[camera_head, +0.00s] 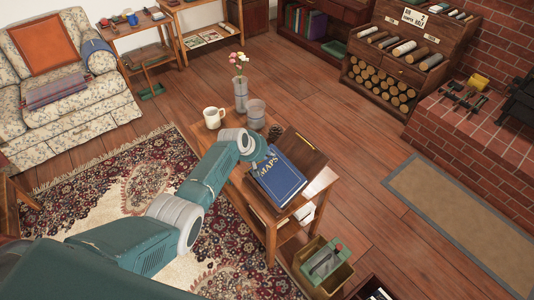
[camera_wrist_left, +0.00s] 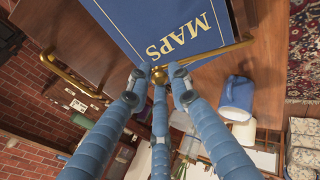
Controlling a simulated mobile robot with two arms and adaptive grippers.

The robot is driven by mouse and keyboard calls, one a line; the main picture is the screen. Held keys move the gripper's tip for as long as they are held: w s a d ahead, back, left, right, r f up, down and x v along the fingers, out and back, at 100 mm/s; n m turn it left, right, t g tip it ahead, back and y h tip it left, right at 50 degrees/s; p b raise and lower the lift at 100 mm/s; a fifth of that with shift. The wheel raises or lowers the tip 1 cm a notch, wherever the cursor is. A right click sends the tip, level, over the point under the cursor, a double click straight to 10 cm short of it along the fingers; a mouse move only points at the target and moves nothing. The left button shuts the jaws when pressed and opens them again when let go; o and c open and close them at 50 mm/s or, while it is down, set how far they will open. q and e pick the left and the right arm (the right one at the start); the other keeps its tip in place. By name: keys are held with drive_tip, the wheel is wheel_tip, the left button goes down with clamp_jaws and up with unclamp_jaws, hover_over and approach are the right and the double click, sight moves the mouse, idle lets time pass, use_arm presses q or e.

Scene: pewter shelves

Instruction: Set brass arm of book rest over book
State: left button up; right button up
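The blue book marked MAPS (camera_head: 276,178) lies on the tilted wooden book rest (camera_head: 303,153) on the small table. In the left wrist view the book (camera_wrist_left: 160,20) fills the top. One brass arm (camera_wrist_left: 224,51) runs along the book's near edge, its inner end between my fingertips. Another brass arm (camera_wrist_left: 72,76) bends out over the wood on the left, clear of the book. My left gripper (camera_wrist_left: 159,76) has its fingers drawn together around the brass end; it also shows at the book's upper left edge (camera_head: 262,160). My right gripper is not in view.
A yellowish bin (camera_head: 327,268) is on the floor by the table.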

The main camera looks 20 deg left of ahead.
use_arm(q)
drive_tip(key=shift+o, duration=0.9)
drive_tip(key=v, duration=1.2)
drive_tip(key=shift+a+f, duration=0.1)
drive_tip(key=s+a+f+m+g+y, duration=0.1)
drive_tip(key=s+f+m, duration=0.1)
drive_tip(key=s+f, duration=0.65)
drive_tip(key=s+a+f+m+g, duration=0.1)
drive_tip(key=s+f, duration=0.4)
drive_tip(key=f, duration=0.6)
drive_tip(key=s+f+m+g+y, duration=0.1)
drive_tip(key=s+f+m, duration=0.1)
drive_tip(key=s+f, duration=0.65)
drive_tip(key=s+f+m+g, duration=0.1)
drive_tip(key=s+f, duration=0.4)
drive_tip(key=s, duration=0.7)
drive_tip(key=s+f+m+g+b, duration=0.1)
drive_tip(key=s+f+m, duration=0.3)
drive_tip(key=s, duration=0.7)
drive_tip(key=s+f+m+g, duration=0.1)
drive_tip(key=s+f+m, duration=0.2)
drive_tip(key=s+f, duration=0.5)
drive_tip(key=s, duration=0.4)
drive_tip(key=shift+s+a+y+b, duration=0.3)
drive_tip(key=shift+a, duration=0.05)
